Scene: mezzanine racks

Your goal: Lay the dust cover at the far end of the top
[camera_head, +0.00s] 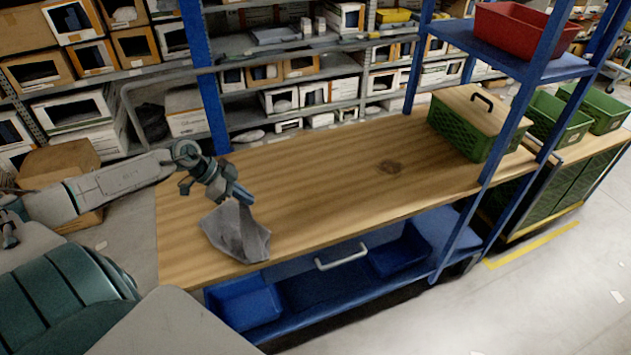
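A grey cloth dust cover (237,236) hangs crumpled beneath my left gripper (240,197), over the near left end of the wooden top (330,180). My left gripper is shut on the cover's upper part. The cover's lower edge is at or close to the wood; I cannot tell if it touches. The far end of the top, at the right, bears a green crate (459,131) with a wooden lid (470,104) and a dark handle. My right gripper is not clearly in view.
Blue posts (203,80) rise at the bench corners, with a blue shelf and red bin (520,28) above the far end. Blue trays (245,302) sit below.

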